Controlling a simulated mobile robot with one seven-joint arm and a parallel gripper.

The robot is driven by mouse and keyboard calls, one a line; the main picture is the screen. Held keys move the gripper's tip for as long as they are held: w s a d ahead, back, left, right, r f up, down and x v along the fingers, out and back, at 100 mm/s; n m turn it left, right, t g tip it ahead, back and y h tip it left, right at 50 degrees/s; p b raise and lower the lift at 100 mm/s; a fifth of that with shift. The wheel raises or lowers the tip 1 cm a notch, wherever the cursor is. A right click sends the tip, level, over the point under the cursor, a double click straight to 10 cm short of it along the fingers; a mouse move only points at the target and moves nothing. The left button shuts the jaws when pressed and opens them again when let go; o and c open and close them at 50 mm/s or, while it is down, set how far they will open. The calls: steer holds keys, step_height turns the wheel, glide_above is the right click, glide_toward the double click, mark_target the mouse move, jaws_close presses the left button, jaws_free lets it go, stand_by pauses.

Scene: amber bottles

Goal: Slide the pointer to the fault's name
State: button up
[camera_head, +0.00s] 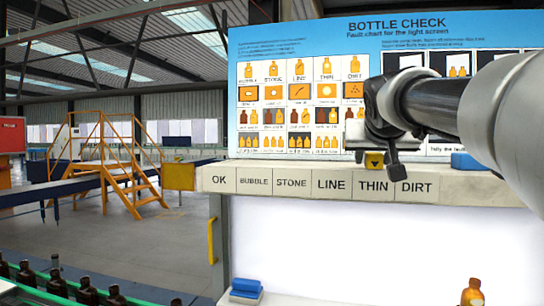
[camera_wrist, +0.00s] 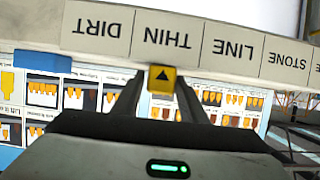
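The pointer is a small yellow block with a black triangle (camera_head: 374,160). It sits on the ledge of the label strip (camera_head: 286,182), above the word THIN. In the wrist view the pointer (camera_wrist: 162,79) shows beside the upside-down THIN label (camera_wrist: 168,37). My gripper (camera_head: 378,158) reaches down at the pointer, with one finger on each side of it. The fingertips are very close to its sides; I cannot tell whether they touch. An amber bottle (camera_head: 472,293) stands low at the right before the white light screen (camera_head: 330,250), partly cut off; its fault is not clear.
The fault chart board (camera_head: 300,45) rises behind the ledge. A blue object (camera_head: 465,161) lies on the ledge to the right. Blue blocks (camera_head: 246,288) sit at the lower left of the screen. Dark bottles (camera_head: 88,291) line a conveyor at the left. The strip reads OK, BUBBLE, STONE, LINE, THIN, DIRT.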

steer(key=shift+o, duration=0.5)
steer(key=v, duration=1.7)
steer(key=shift+s+r+b, duration=0.15)
steer(key=shift+s+b, duration=0.05)
steer(key=shift+b, duration=0.25)
steer(key=s+a+f+n+g+y+p, duration=0.1)
steer(key=s+f, duration=0.3)
steer(key=f, duration=0.6)
steer(key=s+a+f+n+g+y+p, duration=0.1)
steer(key=s+a+f+g+p, duration=0.3)
steer(key=f, duration=0.7)
steer(key=s+a+f+n+g+y+p, duration=0.1)
steer(key=s+a+f+g+y+p, duration=0.1)
steer(key=s+f, duration=0.4)
step_height(320, 180, down, 5)
steer(key=shift+a+f+n+p, duration=0.1)
steer(key=shift+a+n+p, duration=0.15)
steer(key=shift+p, duration=0.2)
